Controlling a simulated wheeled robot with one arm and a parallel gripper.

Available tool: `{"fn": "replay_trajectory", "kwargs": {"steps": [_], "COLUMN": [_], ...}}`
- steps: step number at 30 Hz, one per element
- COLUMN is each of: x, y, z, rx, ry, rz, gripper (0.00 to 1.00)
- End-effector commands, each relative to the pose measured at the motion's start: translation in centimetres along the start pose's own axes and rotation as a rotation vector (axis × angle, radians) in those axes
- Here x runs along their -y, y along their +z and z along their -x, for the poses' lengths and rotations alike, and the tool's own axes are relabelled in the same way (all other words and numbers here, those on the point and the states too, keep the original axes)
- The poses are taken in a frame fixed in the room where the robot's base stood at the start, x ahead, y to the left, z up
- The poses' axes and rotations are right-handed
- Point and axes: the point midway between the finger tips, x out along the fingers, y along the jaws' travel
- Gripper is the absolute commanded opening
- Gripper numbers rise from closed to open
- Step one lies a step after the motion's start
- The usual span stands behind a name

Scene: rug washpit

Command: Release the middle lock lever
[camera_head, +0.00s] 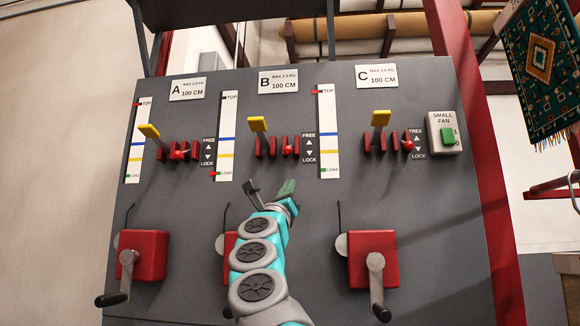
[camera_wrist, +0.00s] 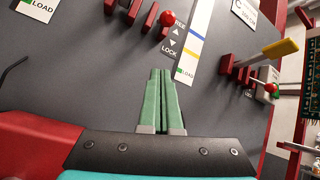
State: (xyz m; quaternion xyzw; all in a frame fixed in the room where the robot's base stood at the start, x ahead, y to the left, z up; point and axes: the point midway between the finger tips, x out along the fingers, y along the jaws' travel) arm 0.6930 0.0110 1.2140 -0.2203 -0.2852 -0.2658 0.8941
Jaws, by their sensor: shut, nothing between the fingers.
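The middle lock lever is a small lever with a red ball knob (camera_head: 288,149), between dark red blocks under sign B (camera_head: 278,82) and beside a FREE/LOCK label (camera_head: 309,148). In the wrist view its red knob (camera_wrist: 167,18) is at the top, above and beyond my fingertips. I cannot tell which end of its travel it sits at. My gripper (camera_head: 288,186) has green fingers, shut and empty, below the lever and apart from it. The closed fingers (camera_wrist: 160,72) point up the panel in the wrist view.
Yellow-handled levers (camera_head: 258,124) stand left of each red knob. Similar lock knobs sit under A (camera_head: 176,155) and C (camera_head: 408,146). Red crank boxes (camera_head: 372,257) line the lower panel; my arm partly covers the middle one. A green fan switch (camera_head: 447,136) is right. Bare grey panel surrounds my fingers.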

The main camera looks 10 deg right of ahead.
Motion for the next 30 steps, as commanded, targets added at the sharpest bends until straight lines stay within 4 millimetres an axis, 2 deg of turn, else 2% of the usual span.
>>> {"fn": "replay_trajectory", "kwargs": {"steps": [11, 16, 23, 30], "x": [0.4, 0.4, 0.5, 0.6], "y": [-0.2, -0.1, 0.0, 0.2], "z": [-0.1, -0.7, -3.0, -6.2], "rx": [-0.008, -0.008, -0.008, -0.008], "ry": [-0.018, -0.016, -0.019, -0.019], "rz": [-0.014, -0.012, -0.01, -0.008], "gripper": [0.0, 0.0, 0.0, 0.0]}}
